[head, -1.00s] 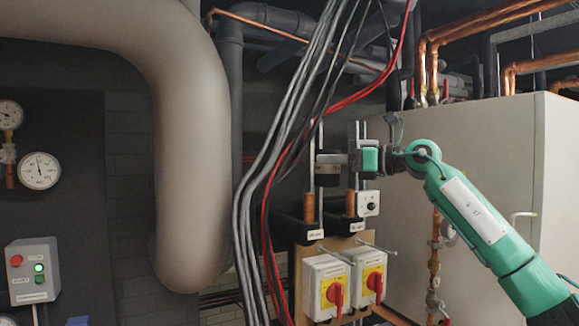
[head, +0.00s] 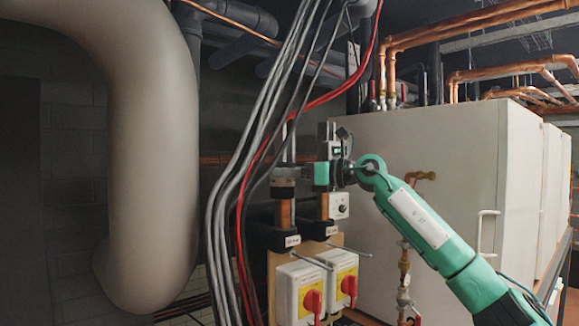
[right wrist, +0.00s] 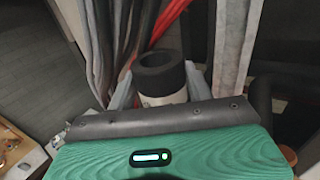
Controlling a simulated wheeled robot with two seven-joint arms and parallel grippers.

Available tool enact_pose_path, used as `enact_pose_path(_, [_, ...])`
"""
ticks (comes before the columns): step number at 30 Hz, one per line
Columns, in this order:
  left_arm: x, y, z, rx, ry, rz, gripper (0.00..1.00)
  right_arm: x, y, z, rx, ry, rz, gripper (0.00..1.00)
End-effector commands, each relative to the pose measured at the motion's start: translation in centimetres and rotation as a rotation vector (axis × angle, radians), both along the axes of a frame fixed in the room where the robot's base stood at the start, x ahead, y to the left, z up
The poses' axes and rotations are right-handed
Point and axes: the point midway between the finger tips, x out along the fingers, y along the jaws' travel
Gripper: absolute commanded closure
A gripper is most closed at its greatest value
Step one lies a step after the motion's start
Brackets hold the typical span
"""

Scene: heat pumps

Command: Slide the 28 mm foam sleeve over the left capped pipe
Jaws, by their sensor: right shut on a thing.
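My right gripper (head: 286,178) comes in from the right and is shut on a short dark foam sleeve (head: 284,182) with a pale label band. In the right wrist view the sleeve (right wrist: 160,75) is upright between the grey fingers, its open black end facing up. The left pipe (head: 286,212) shows as a short copper length directly below the sleeve, above a black labelled collar. I cannot tell whether the sleeve is around the pipe's top or just above or in front of it; the cap is hidden. The right pipe (head: 324,207) stands beside it. My left gripper is not in view.
Grey cables (head: 250,150) and a red cable (head: 240,215) hang close left of the sleeve. Two isolator switches (head: 312,290) with red knobs sit below the pipes. A white cabinet (head: 450,150) stands behind my right arm.

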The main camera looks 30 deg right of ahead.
Motion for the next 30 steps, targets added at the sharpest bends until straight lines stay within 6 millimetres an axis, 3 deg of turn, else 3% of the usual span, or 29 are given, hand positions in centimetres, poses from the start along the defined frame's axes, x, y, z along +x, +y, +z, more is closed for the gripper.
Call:
enact_pose_path(5, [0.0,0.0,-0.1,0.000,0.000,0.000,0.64,0.0,-0.1,-1.2,0.001,0.001,-0.001,0.55])
enact_pose_path(30, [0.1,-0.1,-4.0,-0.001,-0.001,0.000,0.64,0.0,0.0,-6.2,-0.001,-0.001,0.000,0.55])
